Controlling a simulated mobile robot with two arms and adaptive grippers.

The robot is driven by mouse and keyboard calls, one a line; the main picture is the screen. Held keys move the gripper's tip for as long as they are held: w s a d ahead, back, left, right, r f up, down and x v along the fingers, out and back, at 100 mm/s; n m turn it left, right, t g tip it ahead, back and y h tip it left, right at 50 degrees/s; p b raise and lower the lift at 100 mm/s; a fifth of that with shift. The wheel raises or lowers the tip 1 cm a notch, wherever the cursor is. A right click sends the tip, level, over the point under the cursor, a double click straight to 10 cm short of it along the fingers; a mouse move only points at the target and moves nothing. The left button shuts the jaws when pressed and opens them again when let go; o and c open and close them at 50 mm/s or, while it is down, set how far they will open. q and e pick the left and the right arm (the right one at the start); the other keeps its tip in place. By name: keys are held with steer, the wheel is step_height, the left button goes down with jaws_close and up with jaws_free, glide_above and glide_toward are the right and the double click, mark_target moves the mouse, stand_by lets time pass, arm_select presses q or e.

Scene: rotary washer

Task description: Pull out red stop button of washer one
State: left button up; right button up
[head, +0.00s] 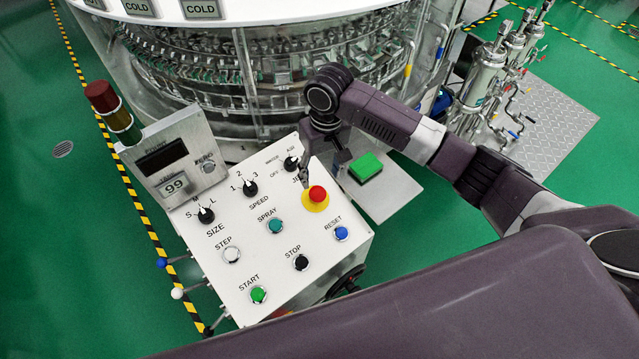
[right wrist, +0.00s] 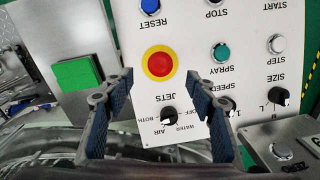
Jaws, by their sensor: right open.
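The red stop button (head: 317,194) sits on a yellow round base on the white sloped control panel (head: 228,272) of the washer. In the right wrist view the red button (right wrist: 159,64) shows just beyond my fingertips, left of the middle. My right gripper (head: 306,184) hangs over the panel's upper right part, close to the button's upper left side. In the right wrist view my right gripper (right wrist: 165,88) is open, with its two fingers spread wide and nothing between them. Contact with the button cannot be told. My left gripper is not in view.
The panel also holds several knobs and buttons, such as the blue RESET button (head: 341,233) and the black STOP button (head: 301,262). A display box (head: 174,160) and signal light (head: 113,112) stand at left. A green block (head: 365,167) lies on a metal plate at right.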

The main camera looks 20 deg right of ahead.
steer(key=shift+d+r, duration=0.15)
steer(key=shift+r, duration=2.2)
steer(key=shift+f, duration=0.1)
